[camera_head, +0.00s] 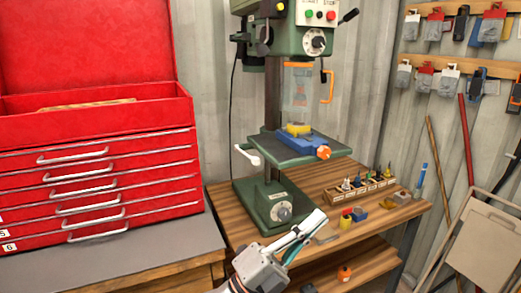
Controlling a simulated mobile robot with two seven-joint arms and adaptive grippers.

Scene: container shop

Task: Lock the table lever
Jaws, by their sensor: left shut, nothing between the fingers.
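A green drill press (272,100) stands on the wooden bench. Its green table (285,148) carries a blue vise (305,142) with an orange knob and a yellow piece on top. A lever with a white handle (247,154) sticks out at the left side of the press table; I cannot tell whether it is locked. My left gripper (315,220) comes in from the bottom, fingers shut and empty. In the picture it is below and right of the lever, apart from it, in front of the press base (270,208). My right gripper is not in view.
A red tool chest (95,165) stands at the left on a grey-topped bench. A wooden rack of bits (360,188) and small red, yellow and blue pieces (352,217) sit right of the press base. An orange-handled clear guard (300,85) hangs above the vise.

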